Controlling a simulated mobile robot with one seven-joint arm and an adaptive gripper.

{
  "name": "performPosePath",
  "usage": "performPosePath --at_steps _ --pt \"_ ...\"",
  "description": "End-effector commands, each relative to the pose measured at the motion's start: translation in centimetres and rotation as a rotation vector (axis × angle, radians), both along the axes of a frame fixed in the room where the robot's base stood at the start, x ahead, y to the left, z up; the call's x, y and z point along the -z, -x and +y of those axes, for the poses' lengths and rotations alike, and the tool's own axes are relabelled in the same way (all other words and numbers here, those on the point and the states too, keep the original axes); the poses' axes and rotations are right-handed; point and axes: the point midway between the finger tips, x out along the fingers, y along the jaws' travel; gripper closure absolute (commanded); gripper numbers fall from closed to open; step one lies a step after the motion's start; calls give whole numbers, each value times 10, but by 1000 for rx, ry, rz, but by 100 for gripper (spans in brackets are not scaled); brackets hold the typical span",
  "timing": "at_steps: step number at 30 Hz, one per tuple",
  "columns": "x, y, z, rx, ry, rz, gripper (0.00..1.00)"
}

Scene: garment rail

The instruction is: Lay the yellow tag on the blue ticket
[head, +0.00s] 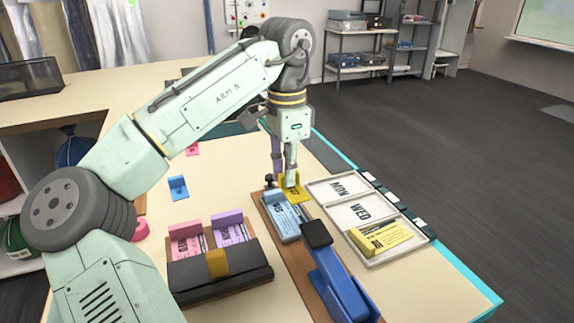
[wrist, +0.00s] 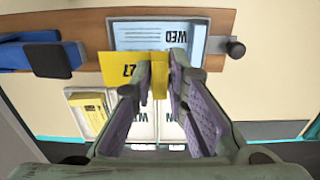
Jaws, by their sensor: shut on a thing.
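My gripper (head: 291,180) is shut on the yellow tag (head: 293,193), which has dark print on it. In the wrist view the tag (wrist: 117,69) sticks out to the left of my fingertips (wrist: 160,72), with a folded-up part between them. The blue ticket (head: 284,222), printed WED, lies on a brown wooden board (head: 299,262). In the wrist view the tag covers part of the near edge of the blue ticket (wrist: 150,36); I cannot tell whether they touch.
A blue stapler (head: 338,282) with a black head lies along the same board. A white tray (head: 345,190) with MON and WED compartments stands to the right and holds a yellow ticket block (head: 385,238). A dark holder (head: 220,270) with pink and purple tickets stands to the left.

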Motion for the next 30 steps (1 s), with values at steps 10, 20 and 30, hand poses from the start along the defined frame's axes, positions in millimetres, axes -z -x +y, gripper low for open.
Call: performPosePath --at_steps 10,20,30 --pt "26 1 -1 1 0 -3 94" --pt "53 1 -1 2 2 -2 94" --pt "69 1 -1 3 1 -3 94"
